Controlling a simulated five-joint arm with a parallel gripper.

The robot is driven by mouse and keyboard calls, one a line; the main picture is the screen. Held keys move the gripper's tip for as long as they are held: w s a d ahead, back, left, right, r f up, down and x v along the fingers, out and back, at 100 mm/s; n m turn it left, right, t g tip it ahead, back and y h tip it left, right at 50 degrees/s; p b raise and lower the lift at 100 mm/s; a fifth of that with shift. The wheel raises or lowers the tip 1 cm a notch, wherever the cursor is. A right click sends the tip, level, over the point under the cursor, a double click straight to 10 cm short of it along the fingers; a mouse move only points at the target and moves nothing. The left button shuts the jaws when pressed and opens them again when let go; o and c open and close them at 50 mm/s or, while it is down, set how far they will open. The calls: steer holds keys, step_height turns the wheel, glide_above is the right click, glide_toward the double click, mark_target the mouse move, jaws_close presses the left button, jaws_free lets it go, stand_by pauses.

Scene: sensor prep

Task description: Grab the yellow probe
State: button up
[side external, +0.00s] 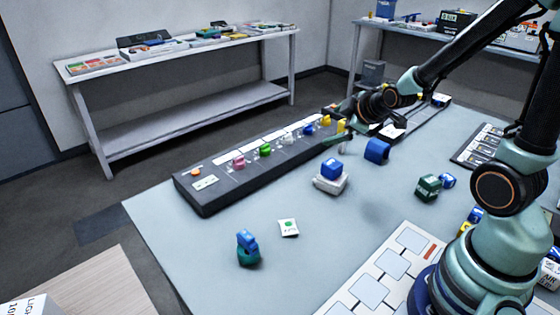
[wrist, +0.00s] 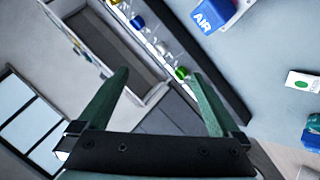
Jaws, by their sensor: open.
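The yellow probe (side external: 326,120) stands at the far end of a long dark rack (side external: 210,197), close to my gripper. In the wrist view a small yellow part (wrist: 114,2) shows at the top edge, mostly cut off. My gripper (side external: 334,139) is at the far right end of the rack, its green fingers beside the last probes. In the wrist view my gripper (wrist: 160,74) is open, its fingers wide apart with nothing between them held. Also in the rack are a blue probe (side external: 310,129), green probe (side external: 265,149) and pink probe (side external: 238,162).
A blue block on a white block (side external: 331,184), a blue block (side external: 377,151) and a dark green block (side external: 428,187) stand right of the rack. A teal and blue item (side external: 248,250) and a white card (side external: 288,227) lie in front. The table between is clear.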

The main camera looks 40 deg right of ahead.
steer(key=s+d+f+n+t+h, duration=0.3)
steer(key=d+f+n+h, duration=0.3)
steer(key=d, duration=0.5)
steer(key=w+d+f+y, duration=0.1)
steer(key=w+d+f, duration=0.3)
steer(key=w, duration=0.5)
steer(key=shift+w+d+f+n, duration=0.2)
steer(key=shift+d+n, duration=0.2)
steer(key=shift+d, duration=0.45)
steer(key=c, duration=1.4)
